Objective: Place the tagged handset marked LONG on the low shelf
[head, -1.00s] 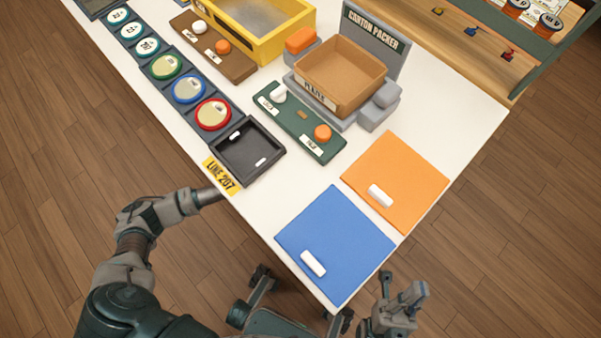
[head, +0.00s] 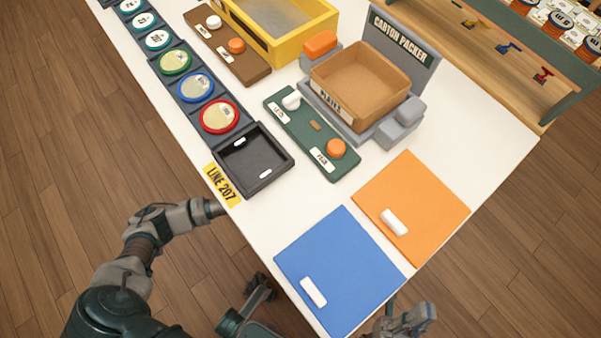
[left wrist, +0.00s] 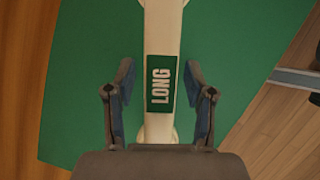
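A cream handset (left wrist: 163,40) with a green tag marked LONG (left wrist: 161,83) shows in the left wrist view. It lies lengthwise over a green surface (left wrist: 85,50). My left gripper (left wrist: 160,90) is open, one finger on each side of the handset, with gaps showing on both sides. In the head view my left arm reaches to the table's left edge, and its gripper is hidden beyond that edge. My right gripper (head: 405,318) is at the bottom of the head view, beside the blue mat, partly cut off, fingers apart and seemingly empty. I cannot make out the low shelf for certain.
The white table (head: 290,205) holds a blue mat (head: 345,255), an orange mat (head: 425,205), a black tray (head: 250,165), a green board (head: 305,130) and a carton packer (head: 405,45). A wooden shelf unit (head: 480,35) stands top right. Wood floor surrounds the table.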

